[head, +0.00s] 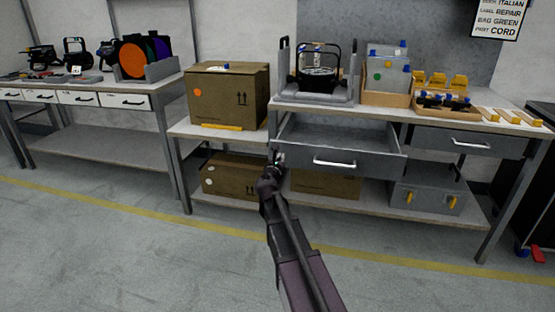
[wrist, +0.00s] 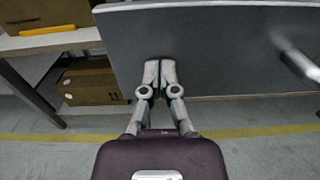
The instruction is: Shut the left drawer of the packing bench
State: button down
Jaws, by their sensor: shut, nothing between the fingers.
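The left drawer (head: 376,165) of the packing bench (head: 380,112) is grey and stands pulled out, its empty inside visible from above. Its silver bar handle (head: 335,163) is at the middle of the front. My gripper (head: 277,154) is at the left end of the drawer front, left of the handle. In the wrist view the drawer front (wrist: 225,45) fills the upper part, with the handle (wrist: 300,62) at the right edge. There my gripper (wrist: 160,66) is shut and empty, fingertips pointing at the front panel; I cannot tell whether they touch it.
The right drawer (head: 470,142) is shut. A cardboard box (head: 228,95) stands on a lower side table to the left. Cartons (head: 325,184) and a grey case (head: 426,197) sit on the lower shelf. The floor in front is clear, with a yellow line (head: 450,265).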

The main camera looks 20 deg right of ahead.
send_near(296, 133)
jog(key=w+d+r, duration=0.1)
jog(key=w, duration=0.1)
jog(key=w+d+r, duration=0.1)
jog(key=w+d, duration=0.1)
jog(key=w, duration=0.1)
jog(key=w+d+r, duration=0.2)
jog(key=shift+w, duration=0.15)
jog(key=shift+w+d+r, duration=0.15)
jog(key=shift+w+d, duration=0.15)
jog(key=shift+w, duration=0.2)
jog(key=shift+d, duration=0.1)
jog(key=v, duration=1.5)
jog(key=shift+s, duration=0.2)
